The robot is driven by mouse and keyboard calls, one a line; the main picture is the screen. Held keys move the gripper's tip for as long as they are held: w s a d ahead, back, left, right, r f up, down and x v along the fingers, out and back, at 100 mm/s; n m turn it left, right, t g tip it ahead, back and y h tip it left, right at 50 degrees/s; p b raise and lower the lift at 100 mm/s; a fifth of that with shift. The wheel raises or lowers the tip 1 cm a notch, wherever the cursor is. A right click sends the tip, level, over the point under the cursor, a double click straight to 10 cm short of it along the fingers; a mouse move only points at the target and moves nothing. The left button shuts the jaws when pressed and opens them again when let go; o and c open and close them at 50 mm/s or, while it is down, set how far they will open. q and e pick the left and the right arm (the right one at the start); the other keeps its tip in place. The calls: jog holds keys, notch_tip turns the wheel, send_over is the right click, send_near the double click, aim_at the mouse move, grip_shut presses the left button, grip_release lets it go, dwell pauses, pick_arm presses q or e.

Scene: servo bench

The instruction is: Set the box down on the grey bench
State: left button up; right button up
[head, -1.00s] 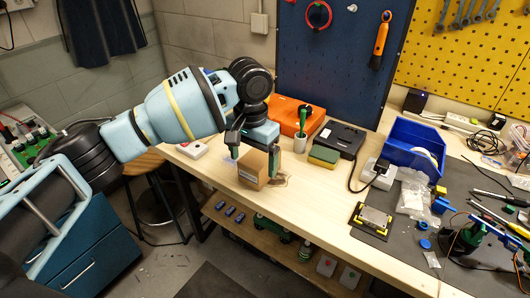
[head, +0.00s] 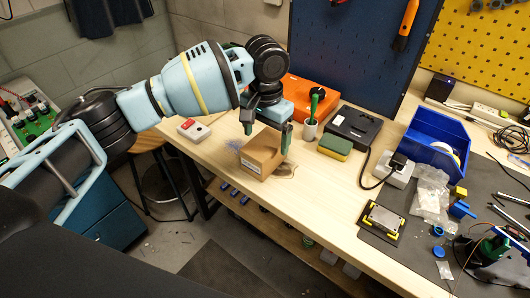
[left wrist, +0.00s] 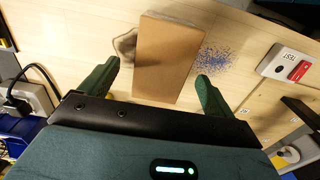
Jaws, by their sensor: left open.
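A brown cardboard box (head: 262,153) sits near the front edge of a bench with a light wood top (head: 335,185); I see no grey on the top around it. My left gripper (head: 266,134) is open at the box's far upper side. In the left wrist view the box (left wrist: 167,60) shows between the two spread fingers of my left gripper (left wrist: 155,84), with a gap on each side. The box's underside is hidden, so I cannot tell if it lies fully flat. My right gripper is not in view.
A white unit with a red button (head: 193,129) lies left.

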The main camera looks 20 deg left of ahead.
aim_at(265, 143)
pick_arm(q)
notch_tip(265, 143, down, 5)
jog(key=shift+a, duration=0.15)
jog(key=c, duration=1.2)
jog(key=shift+r, duration=0.15)
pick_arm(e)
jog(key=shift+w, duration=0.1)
